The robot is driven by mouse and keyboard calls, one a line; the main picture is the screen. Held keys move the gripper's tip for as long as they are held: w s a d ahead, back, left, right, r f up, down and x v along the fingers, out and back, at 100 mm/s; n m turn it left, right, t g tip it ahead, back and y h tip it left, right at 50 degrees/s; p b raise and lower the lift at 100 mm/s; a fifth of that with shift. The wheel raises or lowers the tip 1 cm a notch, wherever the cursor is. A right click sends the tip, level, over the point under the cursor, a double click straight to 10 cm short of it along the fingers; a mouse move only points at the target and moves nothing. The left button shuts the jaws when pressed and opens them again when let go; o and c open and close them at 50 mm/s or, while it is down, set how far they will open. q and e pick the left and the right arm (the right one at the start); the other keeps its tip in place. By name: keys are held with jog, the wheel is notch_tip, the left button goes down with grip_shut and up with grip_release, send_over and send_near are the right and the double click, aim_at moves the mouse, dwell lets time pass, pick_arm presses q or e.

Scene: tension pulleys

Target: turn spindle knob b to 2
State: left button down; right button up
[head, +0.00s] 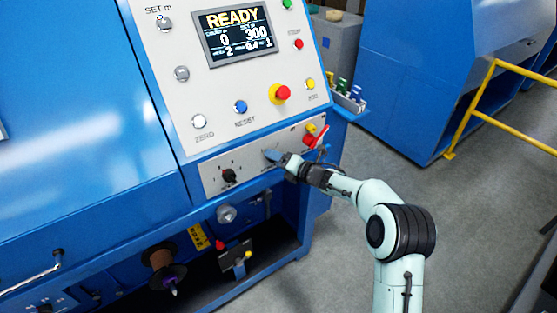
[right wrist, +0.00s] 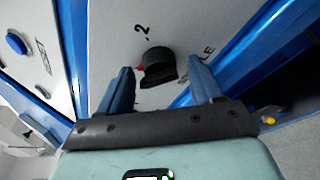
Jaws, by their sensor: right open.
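A black knob (right wrist: 159,66) with a red mark on its left side shows in the right wrist view on the light grey panel. A "2" is printed above it, and a partly hidden label ending in "LE" is at its right. My right gripper (right wrist: 161,74) is open, with one blue finger on each side of this knob. I cannot tell whether the fingers touch it. In the head view, my right gripper (head: 272,156) is at the lower panel and hides this knob. Another black knob (head: 228,175) is to its left. My left gripper is not in view.
The display (head: 233,32) reads READY. A red-on-yellow button (head: 281,93) and a blue button (head: 240,107) are above the gripper. A red-and-yellow switch (head: 314,135) is close at its right. A yellow railing (head: 490,105) stands at the right, with open floor before it.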

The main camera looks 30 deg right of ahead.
jog(key=c, duration=0.9)
jog(key=shift+o, duration=0.2)
